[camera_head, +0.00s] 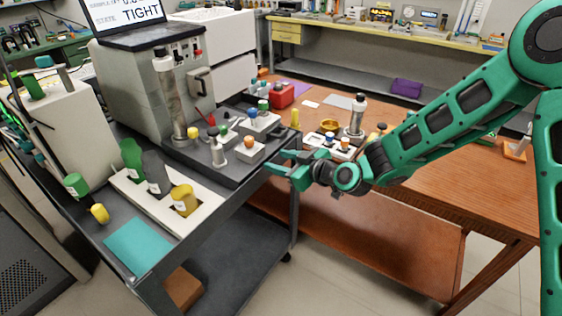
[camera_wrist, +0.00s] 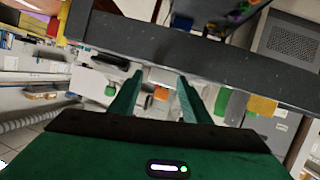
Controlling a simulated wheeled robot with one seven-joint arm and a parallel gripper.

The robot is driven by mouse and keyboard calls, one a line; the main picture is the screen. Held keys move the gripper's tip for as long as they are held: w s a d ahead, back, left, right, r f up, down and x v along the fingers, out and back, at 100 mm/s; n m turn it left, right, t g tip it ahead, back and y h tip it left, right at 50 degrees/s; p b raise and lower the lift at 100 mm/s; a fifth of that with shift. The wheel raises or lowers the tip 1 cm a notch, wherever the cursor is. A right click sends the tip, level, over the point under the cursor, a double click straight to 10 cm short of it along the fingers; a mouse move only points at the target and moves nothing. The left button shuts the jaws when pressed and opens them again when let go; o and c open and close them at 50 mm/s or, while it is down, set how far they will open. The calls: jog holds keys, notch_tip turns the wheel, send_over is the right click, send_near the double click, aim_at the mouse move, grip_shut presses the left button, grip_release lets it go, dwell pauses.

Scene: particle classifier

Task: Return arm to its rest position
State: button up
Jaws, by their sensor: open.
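My gripper (camera_head: 280,171) is at the end of my green arm, which reaches in from the right in the head view. It is over the gap between the cart (camera_head: 205,240) and the wooden table (camera_head: 440,190), near the cart's right edge. In the wrist view my gripper (camera_wrist: 160,80) shows two green fingers spread apart with nothing held between them. A dark bar-like edge (camera_wrist: 200,55) crosses the wrist view beyond the fingertips. I cannot tell how far it is from them.
On the cart are a grey machine (camera_head: 130,80) with a screen, a white tray (camera_head: 130,185) with green, dark and yellow containers, and a teal mat (camera_head: 138,245). The table's right part is mostly clear.

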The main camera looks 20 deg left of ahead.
dwell(0.4)
jog(key=w+d+r+m+h, duration=0.2)
jog(key=d+m+h, duration=0.45)
jog(key=d, duration=2.55)
jog(key=s+d+r+m+g+h, duration=0.1)
jog(key=s+d+h, duration=0.15)
jog(key=d, duration=0.35)
jog(key=s+d+r+m+g+h, duration=0.1)
jog(key=s+d+m, duration=0.1)
jog(key=s+d, duration=0.3)
jog(key=s+d+r+m+h, duration=0.1)
jog(key=s+d+r+h, duration=0.1)
jog(key=d, duration=0.5)
jog(key=s+d+r+m+g, duration=0.1)
jog(key=s+d+m, duration=0.2)
jog(key=s, duration=0.5)
jog(key=s+d+r+m+g, duration=0.1)
jog(key=s+d+m+g, duration=0.1)
jog(key=s, duration=0.7)
jog(key=s+d+r+m+g, duration=0.1)
jog(key=s+d+m, duration=0.4)
jog(key=s, duration=0.3)
jog(key=shift+s+d+g, duration=0.15)
jog(key=shift+d+g, duration=0.25)
jog(key=shift+d, duration=0.45)
